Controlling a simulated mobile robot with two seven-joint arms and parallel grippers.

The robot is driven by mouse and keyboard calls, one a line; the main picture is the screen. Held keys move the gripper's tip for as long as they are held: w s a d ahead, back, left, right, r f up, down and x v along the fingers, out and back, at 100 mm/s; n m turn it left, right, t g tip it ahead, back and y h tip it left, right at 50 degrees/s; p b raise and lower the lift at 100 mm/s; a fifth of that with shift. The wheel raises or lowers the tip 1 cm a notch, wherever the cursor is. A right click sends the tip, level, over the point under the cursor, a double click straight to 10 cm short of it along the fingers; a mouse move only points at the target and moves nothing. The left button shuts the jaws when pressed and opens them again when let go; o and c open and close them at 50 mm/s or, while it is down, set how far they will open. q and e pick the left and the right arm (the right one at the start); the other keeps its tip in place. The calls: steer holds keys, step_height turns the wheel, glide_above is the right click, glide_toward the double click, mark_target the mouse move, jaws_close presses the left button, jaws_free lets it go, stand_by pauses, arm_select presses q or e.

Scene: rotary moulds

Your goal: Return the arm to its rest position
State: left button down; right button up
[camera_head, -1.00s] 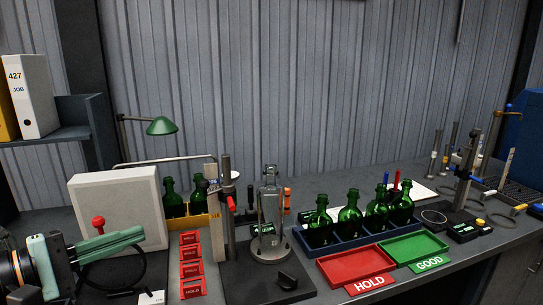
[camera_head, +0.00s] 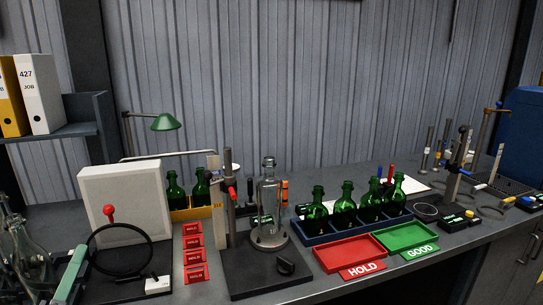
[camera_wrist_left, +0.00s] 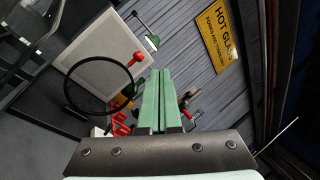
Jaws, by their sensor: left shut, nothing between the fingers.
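My left gripper (camera_head: 78,258) is at the lower left edge of the head view, in front of the black ring and the white panel. Only part of its green fingers shows there. In the left wrist view its two green fingers (camera_wrist_left: 160,78) lie together with nothing between them. My right gripper is in neither view.
A black ring (camera_head: 121,250) and a white panel (camera_head: 122,205) stand close by the left gripper. Clear glassware (camera_head: 22,245) is at the far left edge. A clear bottle (camera_head: 268,205) stands on a dark gauge base (camera_head: 255,275). A red HOLD tray (camera_head: 346,253) and green GOOD tray (camera_head: 405,236) lie right.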

arm_select(q)
steer(key=s+f+n+g+y, duration=0.1)
steer(key=s+f+n+g, duration=0.3)
steer(key=f, duration=0.3)
steer(key=s+a+f+n+g+y, duration=0.1)
steer(key=s+f+n+g, duration=0.15)
steer(key=f+n, duration=0.4)
steer(key=s+f+n+g+y, duration=0.1)
steer(key=s+f+n+g, duration=0.1)
steer(key=f+n+g, duration=0.45)
steer(key=s+d+f+n+g+h, duration=0.4)
steer(key=s+d+f+g+h, duration=0.1)
steer(key=s+d+f, duration=0.65)
steer(key=w+d+f+t+h+p, duration=0.2)
steer(key=w+d+f+t+p, duration=0.1)
steer(key=d+f+t+p, duration=0.1)
step_height(320, 180, down, 3)
steer(key=shift+w+d+r+t+h, duration=0.25)
steer(key=shift+d+t, duration=0.2)
steer(key=shift+t, duration=0.45)
